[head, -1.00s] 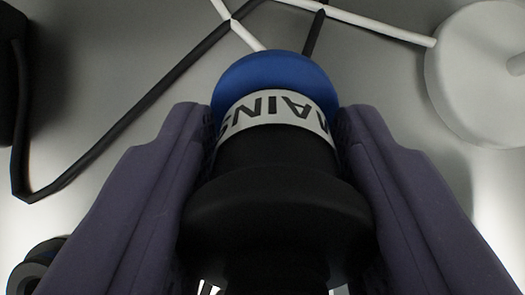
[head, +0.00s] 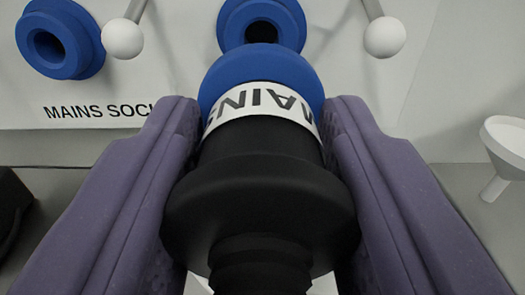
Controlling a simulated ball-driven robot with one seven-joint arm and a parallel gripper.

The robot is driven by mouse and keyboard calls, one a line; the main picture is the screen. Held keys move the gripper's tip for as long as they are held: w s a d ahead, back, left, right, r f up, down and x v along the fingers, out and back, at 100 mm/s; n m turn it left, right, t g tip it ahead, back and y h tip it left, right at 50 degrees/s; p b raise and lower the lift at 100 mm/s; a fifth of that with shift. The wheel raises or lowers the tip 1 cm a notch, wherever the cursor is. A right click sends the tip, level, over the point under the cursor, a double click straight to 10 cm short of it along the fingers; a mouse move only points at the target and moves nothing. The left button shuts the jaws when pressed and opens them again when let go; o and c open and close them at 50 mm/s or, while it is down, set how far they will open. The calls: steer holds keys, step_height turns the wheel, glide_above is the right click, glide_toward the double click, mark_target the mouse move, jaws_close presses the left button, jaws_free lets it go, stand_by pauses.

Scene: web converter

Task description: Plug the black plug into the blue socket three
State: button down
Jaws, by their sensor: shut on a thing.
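My gripper (head: 262,112) is shut on the black plug (head: 255,200), which has a blue front end and a white band with "MAINS" lettering, shown upside down. The plug's blue end points toward a pale panel. A blue socket (head: 232,22) with a dark round hole is straight beyond it, partly hidden by the plug. I cannot tell whether the plug's tip touches this socket. A second blue socket (head: 60,40) is at the upper left. No socket number is readable.
The pale panel (head: 190,70) carries partly hidden "MAINS SOC..." lettering. White ball-ended levers stand on both sides of the middle socket, at left (head: 123,38) and right (head: 384,37). A white funnel-shaped thing (head: 507,145) is at the right, a black object (head: 12,205) at the left.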

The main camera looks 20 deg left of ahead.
steer(key=shift+b+x, duration=0.4)
steer(key=shift+x, duration=2.4)
steer(key=shift+b+x, duration=0.65)
steer(key=shift+x, duration=1.05)
steer(key=c, duration=0.5)
jaws_free()
steer(key=p+v, duration=0.2)
steer(key=v, duration=0.5)
steer(key=shift+s+d, duration=0.15)
steer(key=shift+s, duration=0.2)
